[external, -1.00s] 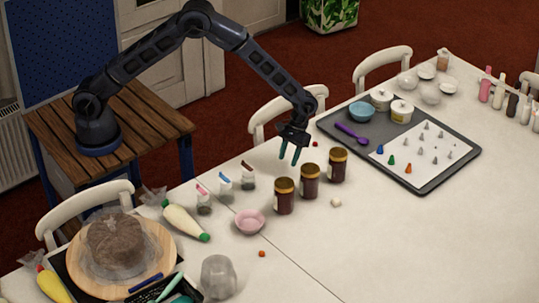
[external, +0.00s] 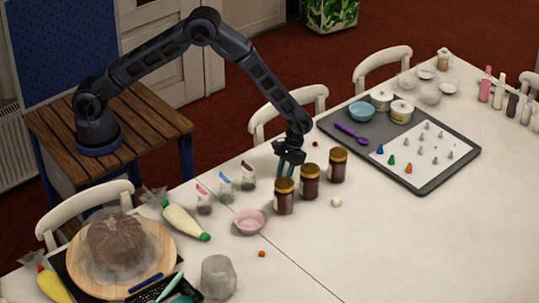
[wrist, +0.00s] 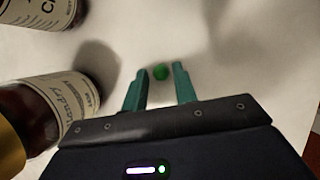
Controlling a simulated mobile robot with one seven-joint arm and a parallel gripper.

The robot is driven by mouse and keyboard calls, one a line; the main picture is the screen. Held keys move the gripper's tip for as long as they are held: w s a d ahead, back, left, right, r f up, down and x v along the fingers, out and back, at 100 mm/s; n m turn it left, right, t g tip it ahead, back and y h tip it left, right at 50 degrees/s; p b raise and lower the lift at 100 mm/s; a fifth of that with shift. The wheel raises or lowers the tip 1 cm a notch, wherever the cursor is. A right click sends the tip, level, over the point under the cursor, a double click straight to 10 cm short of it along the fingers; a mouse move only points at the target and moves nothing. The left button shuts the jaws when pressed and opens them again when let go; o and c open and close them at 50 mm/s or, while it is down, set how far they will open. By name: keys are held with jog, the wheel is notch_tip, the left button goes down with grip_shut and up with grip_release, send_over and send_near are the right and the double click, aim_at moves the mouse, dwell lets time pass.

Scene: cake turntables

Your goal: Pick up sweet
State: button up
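The teal fingers are apart and hold nothing. Other small sweets lie apart on the table: a red one (external: 315,144), an orange one (external: 262,254) and a whitish one (external: 336,202).
Brown jars with gold lids (external: 284,196) stand close in front of my gripper; labelled jars (wrist: 62,105) fill the wrist view's left. Small shakers (external: 248,178) and a pink bowl (external: 249,221) stand to the left. A grey tray (external: 440,181) lies right. The front right table is clear.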

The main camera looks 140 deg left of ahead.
grip_shut()
notch_tip(320, 180, up, 20)
dwell(0.5)
